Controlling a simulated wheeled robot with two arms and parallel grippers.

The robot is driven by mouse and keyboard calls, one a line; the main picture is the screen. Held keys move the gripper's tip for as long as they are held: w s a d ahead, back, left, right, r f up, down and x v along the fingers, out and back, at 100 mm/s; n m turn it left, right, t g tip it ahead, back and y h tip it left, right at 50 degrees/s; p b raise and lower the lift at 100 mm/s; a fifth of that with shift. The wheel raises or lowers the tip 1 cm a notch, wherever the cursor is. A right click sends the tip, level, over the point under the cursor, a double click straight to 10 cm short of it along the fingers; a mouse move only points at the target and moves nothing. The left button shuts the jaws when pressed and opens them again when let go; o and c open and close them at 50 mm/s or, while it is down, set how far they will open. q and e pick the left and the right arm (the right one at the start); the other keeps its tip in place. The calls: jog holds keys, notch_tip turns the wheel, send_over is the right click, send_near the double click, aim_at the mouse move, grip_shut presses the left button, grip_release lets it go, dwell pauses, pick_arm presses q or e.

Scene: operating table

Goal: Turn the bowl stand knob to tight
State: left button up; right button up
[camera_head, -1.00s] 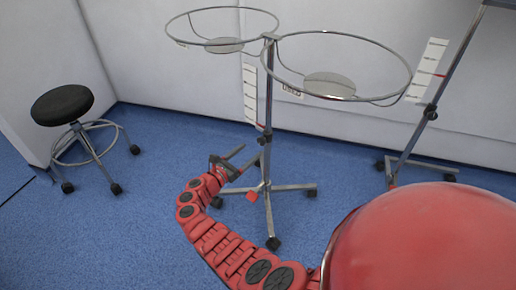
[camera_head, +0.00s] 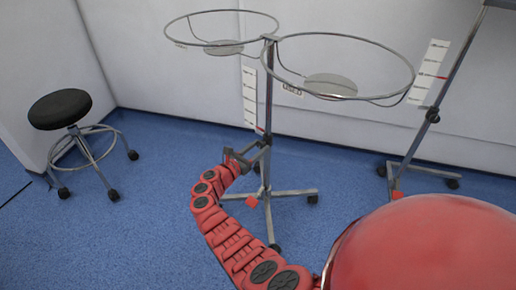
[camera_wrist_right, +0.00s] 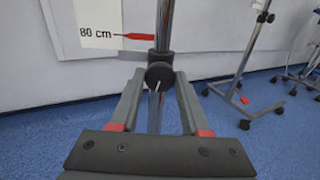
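The bowl stand (camera_head: 269,95) is a metal pole on a wheeled base with two ring holders at the top. Its black round knob (camera_wrist_right: 159,76) sits on the pole's collar in the right wrist view and carries a thin white mark near its lower edge. My right gripper (camera_head: 261,147) is at the pole in the head view. In the right wrist view its two grey fingers (camera_wrist_right: 158,78) are apart, one on each side of the knob, with gaps visible. The knob is hard to make out in the head view. My left gripper is not in view.
A wall scale marked 80 cm (camera_wrist_right: 95,25) is behind the pole. A second wheeled stand (camera_head: 414,150) is at the right. A black stool (camera_head: 60,108) stands at the left. Blue floor (camera_head: 150,220) is clear between stool and bowl stand.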

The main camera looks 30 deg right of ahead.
grip_shut()
